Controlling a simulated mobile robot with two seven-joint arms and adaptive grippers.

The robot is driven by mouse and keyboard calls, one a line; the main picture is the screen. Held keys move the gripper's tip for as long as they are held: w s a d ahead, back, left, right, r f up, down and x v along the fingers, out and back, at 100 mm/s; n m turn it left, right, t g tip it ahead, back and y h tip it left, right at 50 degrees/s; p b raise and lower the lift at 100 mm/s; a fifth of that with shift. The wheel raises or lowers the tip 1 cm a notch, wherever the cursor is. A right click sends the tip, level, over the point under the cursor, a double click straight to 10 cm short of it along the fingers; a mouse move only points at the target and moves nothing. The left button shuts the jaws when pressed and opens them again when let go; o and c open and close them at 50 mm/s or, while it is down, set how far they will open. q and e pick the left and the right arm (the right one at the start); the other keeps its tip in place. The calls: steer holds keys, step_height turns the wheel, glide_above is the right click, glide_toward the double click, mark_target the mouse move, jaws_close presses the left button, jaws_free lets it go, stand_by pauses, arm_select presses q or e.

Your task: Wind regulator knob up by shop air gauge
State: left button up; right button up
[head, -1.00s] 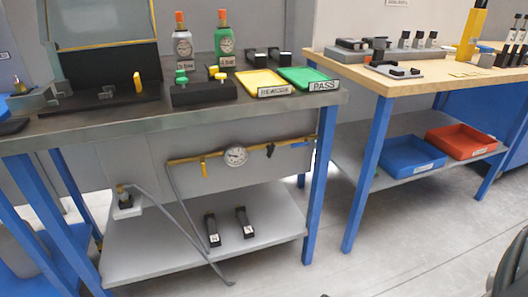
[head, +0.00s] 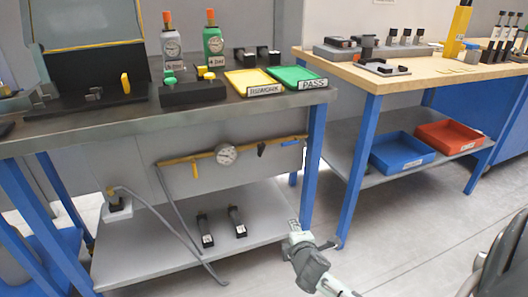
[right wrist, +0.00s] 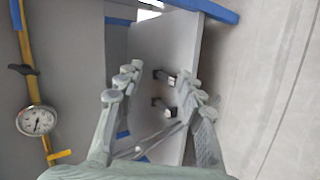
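The air gauge (head: 227,155) is a round white dial on a brass pipe (head: 185,160) fixed along the panel under the workbench. A dark knob-like fitting (head: 262,149) sits on the pipe right of the gauge, and a yellow lever (head: 196,170) hangs to its left. The right wrist view shows the gauge (right wrist: 37,121), dark fitting (right wrist: 22,69) and yellow lever (right wrist: 60,155) at its left edge. My right gripper (head: 294,230) is low in front of the bench's right leg, apart from the pipe. Its fingers (right wrist: 160,88) are spread and empty. My left gripper is out of view.
The lower shelf (head: 170,258) holds two black blocks (head: 236,221). A grey hose (head: 165,225) runs down from a fitting at the left. Blue legs (head: 313,160) stand near my right gripper. A dark chair (head: 500,265) is at the lower right.

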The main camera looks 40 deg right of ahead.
steer(key=w+d+r+n+t, duration=0.2)
steer(key=w+r+n+t, duration=0.1)
steer(key=w+r+n, duration=0.35)
steer(key=n+t+y, duration=0.2)
steer(key=n+t, duration=0.3)
steer(key=n, duration=0.5)
glide_toward(263, 150)
steer(key=x, duration=0.8)
steer(key=shift+w+d, duration=0.15)
steer(key=shift+w, duration=0.45)
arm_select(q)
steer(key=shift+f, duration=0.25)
